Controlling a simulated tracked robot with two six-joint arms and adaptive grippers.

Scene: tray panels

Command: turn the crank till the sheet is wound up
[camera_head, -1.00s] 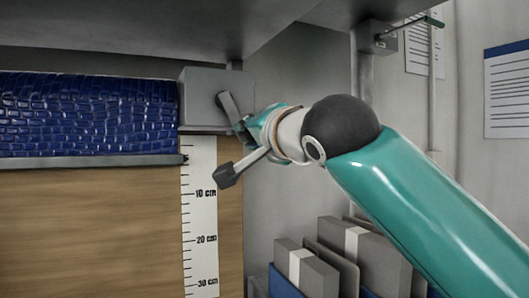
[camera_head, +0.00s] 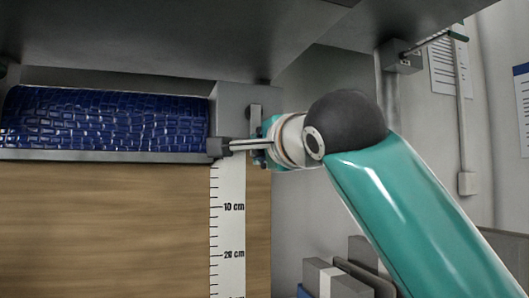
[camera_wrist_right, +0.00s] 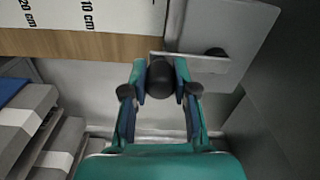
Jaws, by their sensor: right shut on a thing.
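The blue woven sheet (camera_head: 110,122) hangs as a short strip under the grey top, with a grey bar (camera_head: 100,156) along its lower edge. The bar is level with the top of the centimetre scale (camera_head: 228,225). A grey crank box (camera_head: 232,96) sits at the sheet's right end. The crank arm (camera_head: 256,118) hangs down from it. My right gripper (camera_head: 264,148) is at the arm's lower end. In the right wrist view, my right gripper (camera_wrist_right: 160,84) is shut on the crank's dark round knob (camera_wrist_right: 160,76). My left gripper is not in view.
A wooden panel (camera_head: 100,230) lies below the bar. Grey folders (camera_head: 335,280) stand at the lower right. A second small box (camera_head: 403,56) with a green-tipped lever is on the upright at upper right. A grey overhang (camera_head: 200,35) lies above.

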